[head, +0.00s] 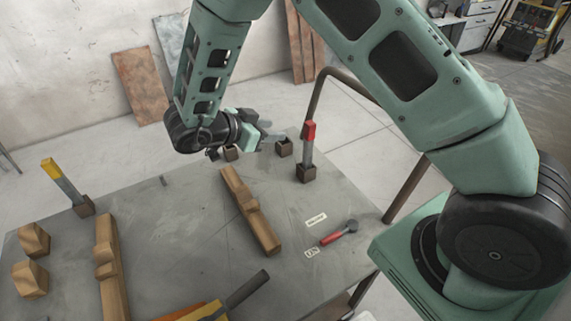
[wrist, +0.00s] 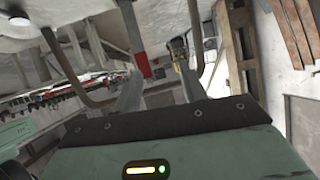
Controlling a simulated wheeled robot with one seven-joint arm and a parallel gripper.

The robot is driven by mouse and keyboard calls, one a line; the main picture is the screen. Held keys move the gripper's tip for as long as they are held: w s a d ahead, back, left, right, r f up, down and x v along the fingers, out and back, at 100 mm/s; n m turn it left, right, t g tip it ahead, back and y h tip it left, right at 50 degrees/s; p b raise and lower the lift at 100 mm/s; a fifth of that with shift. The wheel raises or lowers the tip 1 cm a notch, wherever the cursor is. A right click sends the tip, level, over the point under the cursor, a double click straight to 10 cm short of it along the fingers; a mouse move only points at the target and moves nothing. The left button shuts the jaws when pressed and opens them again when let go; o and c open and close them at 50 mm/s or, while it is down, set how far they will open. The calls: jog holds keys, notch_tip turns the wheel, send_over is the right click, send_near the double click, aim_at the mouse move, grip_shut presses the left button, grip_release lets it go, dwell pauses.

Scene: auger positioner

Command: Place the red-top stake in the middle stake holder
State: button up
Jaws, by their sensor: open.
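The red-top stake (head: 308,150) stands upright in a small brown holder (head: 306,174) at the table's right back edge. My gripper (head: 268,136) is open and empty above the back edge, left of the stake and apart from it, its fingers pointing right. In the wrist view, which looks upside down, the red top (wrist: 142,66) shows between the fingers (wrist: 158,92), nearer the left one. Two small brown holders without stakes are at the back, one (head: 284,148) under the gripper's fingers and one (head: 231,153) partly hidden below the wrist.
A yellow-top stake (head: 62,182) stands in a holder at the left. Wooden beams (head: 250,210) (head: 109,265) and blocks (head: 30,279) lie on the grey table (head: 180,240). A red-handled tool (head: 332,238) lies at the right. A bent pipe (head: 320,88) rises behind the stake.

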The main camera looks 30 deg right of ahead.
jog(key=w+a+r+n+t+y, duration=0.2)
jog(key=a+r+n+t+y, duration=0.3)
jog(key=a, duration=0.3)
jog(key=w+a+r+n+t+y, duration=0.2)
jog(key=a+r+n+t+y, duration=0.15)
jog(key=a+y, duration=0.4)
jog(key=s+a+r+n+g+y, duration=0.2)
jog(key=s+a+n+g+y, duration=0.15)
jog(key=s+a+n, duration=0.45)
jog(key=s+d+n+g+y, duration=0.15)
jog(key=s+n+g, duration=0.25)
jog(key=s, duration=0.8)
jog(key=s+d+f+n+g+h, duration=0.1)
jog(key=s+d+n+g+h, duration=0.2)
jog(key=s+d, duration=0.7)
jog(key=shift+s+n+h, duration=0.55)
jog(key=shift+s+h, duration=0.2)
jog(key=shift+d+r, duration=0.1)
